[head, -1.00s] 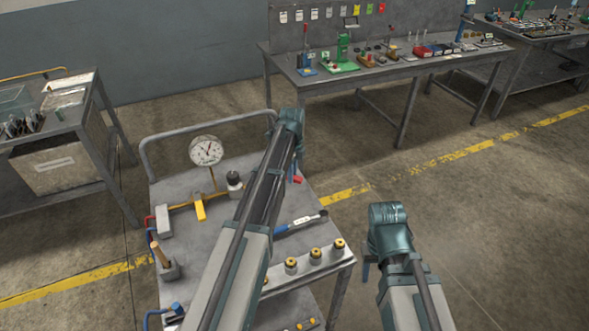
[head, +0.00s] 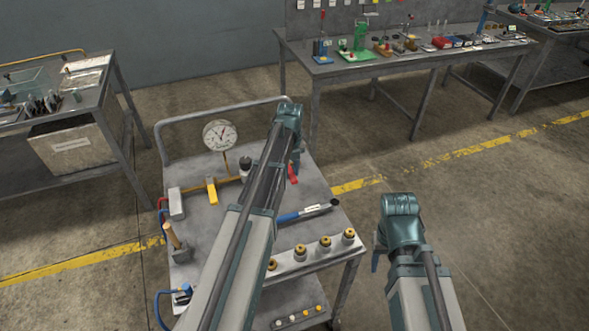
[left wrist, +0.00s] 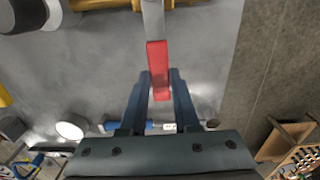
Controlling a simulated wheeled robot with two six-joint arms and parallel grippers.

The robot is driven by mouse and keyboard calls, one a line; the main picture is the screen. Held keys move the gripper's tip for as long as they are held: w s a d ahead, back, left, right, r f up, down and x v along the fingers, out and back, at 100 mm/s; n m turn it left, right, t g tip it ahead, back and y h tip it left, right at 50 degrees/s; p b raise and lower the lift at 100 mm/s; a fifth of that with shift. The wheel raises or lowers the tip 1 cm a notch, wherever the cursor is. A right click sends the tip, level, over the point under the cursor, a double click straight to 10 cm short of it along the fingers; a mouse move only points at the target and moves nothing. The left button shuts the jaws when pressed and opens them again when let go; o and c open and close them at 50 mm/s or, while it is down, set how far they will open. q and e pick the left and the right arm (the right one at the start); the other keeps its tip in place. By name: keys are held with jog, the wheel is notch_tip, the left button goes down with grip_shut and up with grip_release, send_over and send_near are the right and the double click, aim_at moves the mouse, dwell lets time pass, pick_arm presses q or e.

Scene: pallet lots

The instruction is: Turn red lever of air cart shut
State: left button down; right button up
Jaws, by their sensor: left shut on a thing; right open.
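The air cart (head: 225,258) stands in front of me, with a round dial gauge (head: 220,135) on a brass pipe. The lever's metal stem runs up to a brass pipe (left wrist: 105,4). My left arm hides the valve body in the head view. My right gripper (head: 377,262) is open and empty, right of the cart.
A yellow-handled valve (head: 211,191), a mallet (head: 175,240), a blue-handled tool (head: 308,212) and several brass fittings (head: 324,243) sit on the cart. A workbench (head: 400,62) is behind; another bench (head: 120,95) is at left. Floor right of the cart is clear.

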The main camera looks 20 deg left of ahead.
aim_at(290, 174)
pick_arm(q)
jog(key=shift+s+a, duration=0.15)
jog(key=shift+a, duration=0.05)
dwell(0.5)
jog(key=c, duration=0.6)
grip_release()
jog(key=shift+c, duration=0.2)
notch_tip(290, 174, up, 14)
jog(key=p, duration=1.3)
jog(key=shift+p, duration=0.4)
jog(key=shift+f, duration=0.1)
